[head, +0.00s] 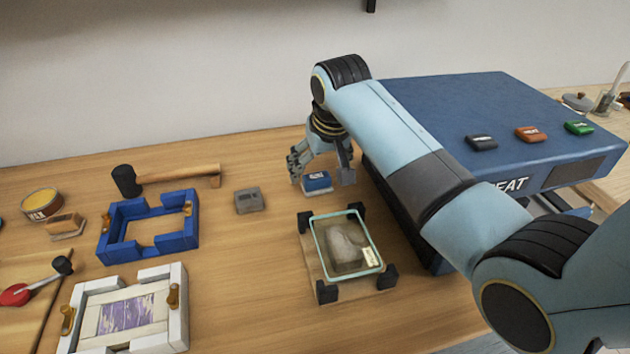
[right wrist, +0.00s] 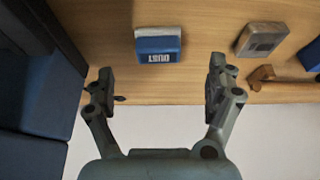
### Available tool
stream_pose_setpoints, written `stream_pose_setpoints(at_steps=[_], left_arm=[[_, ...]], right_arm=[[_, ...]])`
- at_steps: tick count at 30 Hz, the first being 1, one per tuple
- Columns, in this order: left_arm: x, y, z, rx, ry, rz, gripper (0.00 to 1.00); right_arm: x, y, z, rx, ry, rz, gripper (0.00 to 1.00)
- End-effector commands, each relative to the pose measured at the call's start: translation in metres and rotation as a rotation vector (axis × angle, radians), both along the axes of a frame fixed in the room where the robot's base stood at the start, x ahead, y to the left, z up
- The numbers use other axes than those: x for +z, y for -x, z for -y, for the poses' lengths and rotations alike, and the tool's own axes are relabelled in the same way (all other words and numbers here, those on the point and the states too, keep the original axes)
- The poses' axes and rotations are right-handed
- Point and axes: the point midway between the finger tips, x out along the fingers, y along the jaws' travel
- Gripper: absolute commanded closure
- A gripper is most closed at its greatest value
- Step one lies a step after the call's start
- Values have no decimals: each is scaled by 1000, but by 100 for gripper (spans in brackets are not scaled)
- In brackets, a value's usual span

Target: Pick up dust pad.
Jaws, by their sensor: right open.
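The dust pad (head: 317,181) is a small blue block with a pale base and white lettering. It lies on the wooden table beside the large blue machine. In the right wrist view the dust pad (right wrist: 158,45) reads "DUST" and lies ahead of the fingertips, roughly between their lines. My right gripper (head: 322,172) is open above and around the dust pad in the head view, its fingers at either side. In the right wrist view the right gripper (right wrist: 161,82) is open and empty, apart from the pad. My left gripper is not in view.
The blue machine (head: 450,100) stands close on the right. A grey block (head: 249,200) lies left of the pad, and a glass-topped frame (head: 314,240) with black corners lies in front. A mallet (head: 180,176) and a blue frame (head: 118,245) are further left.

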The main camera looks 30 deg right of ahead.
Motion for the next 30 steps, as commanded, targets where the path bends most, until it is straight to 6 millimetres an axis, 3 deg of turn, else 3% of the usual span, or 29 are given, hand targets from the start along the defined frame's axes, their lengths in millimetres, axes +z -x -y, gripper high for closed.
stream_pose_setpoints(at_steps=[5, 15, 23, 30], left_arm=[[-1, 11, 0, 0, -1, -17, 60], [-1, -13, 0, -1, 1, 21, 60], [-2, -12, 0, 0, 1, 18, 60], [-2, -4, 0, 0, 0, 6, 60]], right_arm=[[-13, -6, 2, 0, 0, 1, 12], [-52, -26, 7, 0, 0, -1, 12], [-56, -27, 8, 0, -1, 1, 12], [-56, -27, 8, 0, 0, 1, 39]])
